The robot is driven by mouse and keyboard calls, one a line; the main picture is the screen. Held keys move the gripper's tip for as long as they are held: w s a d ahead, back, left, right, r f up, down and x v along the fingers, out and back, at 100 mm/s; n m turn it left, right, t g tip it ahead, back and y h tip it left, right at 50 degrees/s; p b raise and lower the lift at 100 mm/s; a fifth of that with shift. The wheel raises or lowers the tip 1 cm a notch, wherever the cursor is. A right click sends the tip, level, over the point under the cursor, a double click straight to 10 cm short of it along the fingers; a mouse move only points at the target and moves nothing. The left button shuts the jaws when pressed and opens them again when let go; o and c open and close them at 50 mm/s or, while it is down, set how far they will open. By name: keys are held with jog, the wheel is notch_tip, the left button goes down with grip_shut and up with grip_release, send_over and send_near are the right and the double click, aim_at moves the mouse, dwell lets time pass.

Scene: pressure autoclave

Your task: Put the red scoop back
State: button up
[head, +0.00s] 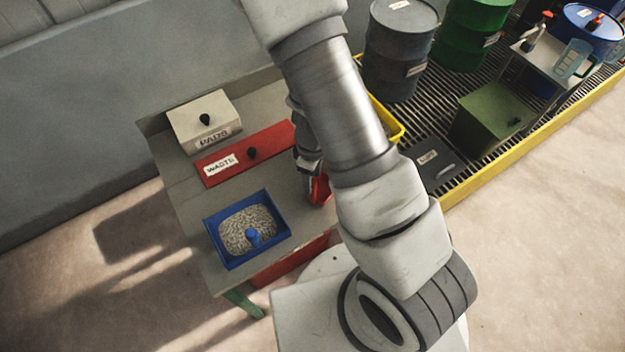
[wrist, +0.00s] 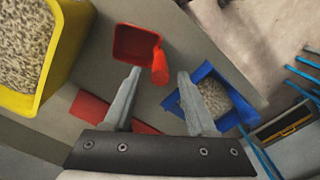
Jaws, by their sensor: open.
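The red scoop (head: 320,190) is on the table, partly hidden behind my arm in the head view. In the wrist view the red scoop (wrist: 137,43) shows its square open bowl, with its short handle pointing toward my gripper. My gripper (wrist: 160,73) is open, with the handle end between or just beyond its fingertips; contact cannot be told. In the head view my gripper (head: 308,165) is beside the scoop and partly hidden. A yellow bin of granules (wrist: 75,45) stands at left in the wrist view; in the head view the yellow bin (head: 396,132) is mostly hidden by my arm.
A blue tray (head: 212,232) holding granules and a blue object stands at the table's front. The red WASTE lid (head: 222,173) and PADS box (head: 203,118) are behind it. Drums (head: 400,50) and a green box (head: 490,125) stand on the yellow-edged grating at right.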

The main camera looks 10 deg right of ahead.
notch_tip(320, 180, up, 6)
jog(key=p, duration=0.2)
jog(key=shift+p, duration=0.3)
jog(key=w+d+r+m+t+h, duration=0.1)
jog(key=w+d+r+m+t, duration=0.15)
jog(key=r, duration=0.45)
jog(key=w+d+r+m+t, duration=0.1)
jog(key=w+r+t, duration=0.1)
jog(key=w+r, duration=0.35)
jog(key=w+d+r+m+t+h, duration=0.1)
jog(key=d+r+m+t, duration=0.15)
jog(key=r, duration=0.55)
jog(key=s+d+r+m+g, duration=0.15)
jog(key=s+r+m, duration=0.25)
jog(key=s+r, duration=0.8)
jog(key=s+a+r+y, duration=0.1)
jog(key=s+a, duration=0.3)
jog(key=s, duration=0.4)
jog(key=shift+a+r+y, duration=0.15)
jog(key=shift+r+y, duration=0.05)
jog(key=shift+y, duration=0.3)
jog(key=shift+f, duration=0.1)
